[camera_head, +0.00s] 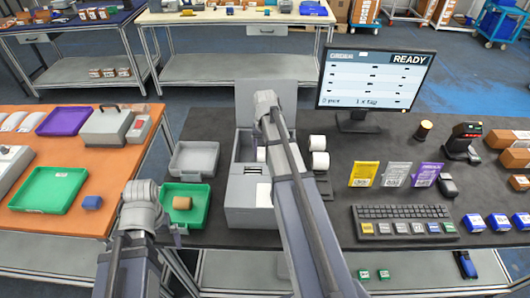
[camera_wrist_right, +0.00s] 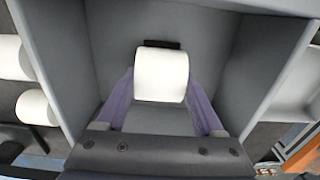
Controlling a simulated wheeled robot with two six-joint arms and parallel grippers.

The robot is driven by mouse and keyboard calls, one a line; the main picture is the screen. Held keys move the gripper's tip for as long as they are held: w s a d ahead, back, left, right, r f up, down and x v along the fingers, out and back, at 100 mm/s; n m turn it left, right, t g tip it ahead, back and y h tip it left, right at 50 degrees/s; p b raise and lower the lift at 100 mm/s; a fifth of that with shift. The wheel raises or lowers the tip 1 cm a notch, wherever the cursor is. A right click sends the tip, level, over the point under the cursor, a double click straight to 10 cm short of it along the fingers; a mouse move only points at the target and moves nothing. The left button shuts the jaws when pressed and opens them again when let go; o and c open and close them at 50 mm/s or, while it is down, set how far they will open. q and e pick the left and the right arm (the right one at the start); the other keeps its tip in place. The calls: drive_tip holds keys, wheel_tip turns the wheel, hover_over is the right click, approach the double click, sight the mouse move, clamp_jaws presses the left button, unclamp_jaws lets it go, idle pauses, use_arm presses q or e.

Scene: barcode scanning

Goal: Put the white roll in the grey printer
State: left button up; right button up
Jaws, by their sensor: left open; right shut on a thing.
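The grey printer (camera_head: 243,215) stands open in the middle of the dark table, its lid raised at the back. In the right wrist view, my right gripper (camera_wrist_right: 160,95) is shut on a white roll (camera_wrist_right: 161,74), with a purple finger on each side. The roll is inside the printer's bay (camera_wrist_right: 255,60), near a dark slot in the wall; I cannot tell whether it touches the floor. In the head view my right arm hides most of this. My left gripper (camera_head: 178,238) is open and empty, in front of the small green tray.
Two more white rolls (camera_head: 318,151) stand right of the printer. A grey tray (camera_head: 194,159) and a green tray (camera_head: 197,218) with a brown roll (camera_head: 181,203) lie left of it. A monitor (camera_head: 374,80), keyboard (camera_head: 403,222) and coloured packets are on the right.

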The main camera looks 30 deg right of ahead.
drive_tip(key=o, duration=1.5)
drive_tip(key=shift+r, duration=0.1)
wheel_tip(320, 180, up, 12)
drive_tip(key=p, duration=1.2)
